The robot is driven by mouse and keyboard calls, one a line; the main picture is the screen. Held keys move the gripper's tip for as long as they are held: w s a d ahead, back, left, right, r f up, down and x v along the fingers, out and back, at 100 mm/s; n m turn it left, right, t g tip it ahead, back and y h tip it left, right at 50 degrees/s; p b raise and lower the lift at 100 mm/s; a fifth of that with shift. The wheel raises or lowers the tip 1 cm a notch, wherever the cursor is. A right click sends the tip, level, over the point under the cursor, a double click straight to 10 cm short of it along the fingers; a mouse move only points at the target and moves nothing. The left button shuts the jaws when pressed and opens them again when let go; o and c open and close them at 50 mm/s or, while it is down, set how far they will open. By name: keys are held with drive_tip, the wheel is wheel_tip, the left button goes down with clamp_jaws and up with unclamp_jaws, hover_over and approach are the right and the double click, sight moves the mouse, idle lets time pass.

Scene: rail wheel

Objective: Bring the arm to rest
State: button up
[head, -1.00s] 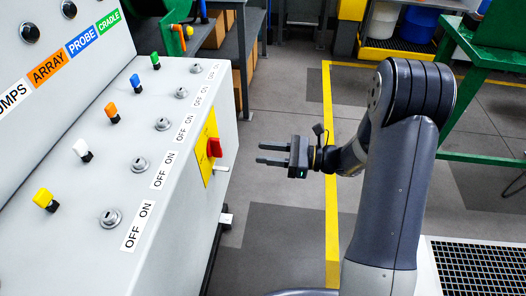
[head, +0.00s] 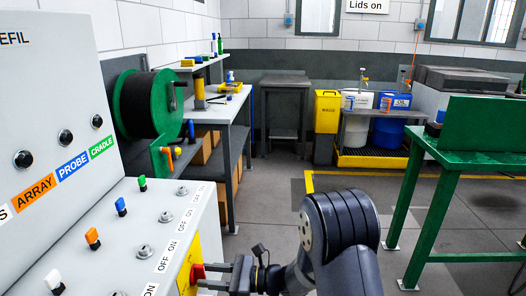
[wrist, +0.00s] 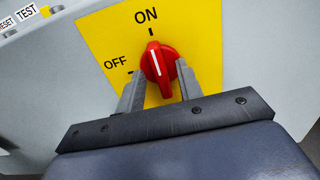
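My gripper (head: 203,276) is at the bottom of the head view, its fingers pointing left at the control cabinet. In the wrist view my gripper (wrist: 158,82) is open, with a clear gap between its fingers. The red rotary knob (wrist: 158,63) shows beyond and between the fingertips; whether they touch it I cannot tell. Its white mark points up toward ON on the yellow plate (wrist: 100,32). In the head view the knob (head: 197,273) is just left of the fingertips. My arm reaches in from the bottom right.
The grey cabinet (head: 60,110) with coloured toggles fills the left. A green hose reel (head: 145,105) and a workbench (head: 222,108) stand behind it. A green table (head: 480,150) is at right. Open floor (head: 270,195) lies between them.

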drive_tip(key=shift+d+f+n, duration=0.1)
drive_tip(key=shift+n, duration=0.4)
